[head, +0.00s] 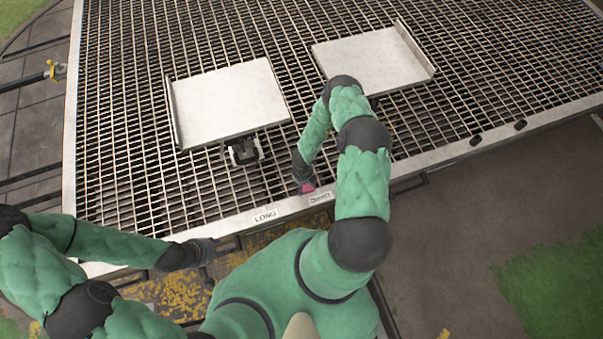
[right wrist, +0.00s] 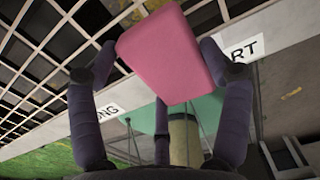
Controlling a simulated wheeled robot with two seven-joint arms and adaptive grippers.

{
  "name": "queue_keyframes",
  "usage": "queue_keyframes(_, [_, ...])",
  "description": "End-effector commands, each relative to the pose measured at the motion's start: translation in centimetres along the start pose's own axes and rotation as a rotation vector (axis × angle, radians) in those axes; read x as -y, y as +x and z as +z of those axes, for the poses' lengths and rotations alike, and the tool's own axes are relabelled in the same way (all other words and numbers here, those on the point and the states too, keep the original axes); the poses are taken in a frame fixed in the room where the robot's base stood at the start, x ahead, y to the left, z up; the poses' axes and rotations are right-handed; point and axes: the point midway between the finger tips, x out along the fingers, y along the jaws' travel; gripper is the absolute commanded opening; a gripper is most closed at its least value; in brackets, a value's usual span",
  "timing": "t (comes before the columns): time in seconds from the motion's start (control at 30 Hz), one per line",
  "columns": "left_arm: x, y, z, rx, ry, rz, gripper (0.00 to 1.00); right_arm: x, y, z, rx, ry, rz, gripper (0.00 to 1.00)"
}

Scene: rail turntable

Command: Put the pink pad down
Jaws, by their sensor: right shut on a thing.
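The pink pad (right wrist: 172,52) fills the upper middle of the right wrist view, held between the dark fingers of my right gripper (right wrist: 165,65). In the head view a small bit of the pad (head: 308,187) shows under my right gripper (head: 303,178), over the near rim, close to the SHORT label (head: 320,198). I cannot tell whether the pad touches the rim. My left gripper (head: 206,262) is low at left, outside the rim near the yellow-worn floor. Its fingers are too small to tell open from shut.
Two grey plates with raised edges, one left (head: 228,102) and one right (head: 372,60), stand on the metal grating (head: 140,140). A small dark device (head: 243,151) sits under the left plate. The LONG label (head: 265,215) is on the rim. Grating between the plates and rim is mostly clear.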

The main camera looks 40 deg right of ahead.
Motion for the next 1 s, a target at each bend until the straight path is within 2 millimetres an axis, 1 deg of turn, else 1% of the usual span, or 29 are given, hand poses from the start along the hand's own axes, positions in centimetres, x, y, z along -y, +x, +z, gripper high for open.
queue_keyframes(0.2, [0.2, 0.5, 0.0, 0.0, 0.0, 0.0, 0.4, -0.3, 1.1, 0.8, 0.002, 0.0, 0.0, 0.52])
queue_keyframes(0.3, [0.4, 1.1, -0.1, 0.0, 0.0, 0.0, 0.4, -0.3, 2.7, 0.6, -0.001, 0.0, 0.001, 0.52])
queue_keyframes(0.4, [0.5, 1.5, -0.1, 0.0, 0.0, 0.0, 0.4, -0.3, 3.8, 0.6, 0.0, 0.0, 0.001, 0.52])
queue_keyframes(0.67, [0.5, 1.4, -0.1, 0.0, 0.0, 0.0, 0.4, -0.3, 3.8, 0.7, 0.002, -0.001, 0.0, 0.52])
queue_keyframes(0.8, [0.6, 1.8, -0.1, 0.0, 0.0, 0.0, 0.4, -0.3, 4.2, 0.6, 0.001, 0.0, 0.0, 0.52])
queue_keyframes(0.83, [0.6, 1.8, -0.1, 0.0, 0.0, 0.0, 0.4, -0.3, 4.2, 0.6, 0.001, 0.0, 0.0, 0.81])
queue_keyframes(0.9, [0.6, 1.7, -0.1, 0.0, 0.0, 0.0, 0.4, -0.3, 4.1, 0.6, 0.001, 0.0, 0.0, 1.0])
queue_keyframes(1.0, [0.6, 1.7, -0.1, 0.0, 0.0, 0.0, 0.4, -0.3, 4.1, 0.6, 0.001, 0.0, 0.0, 1.0])
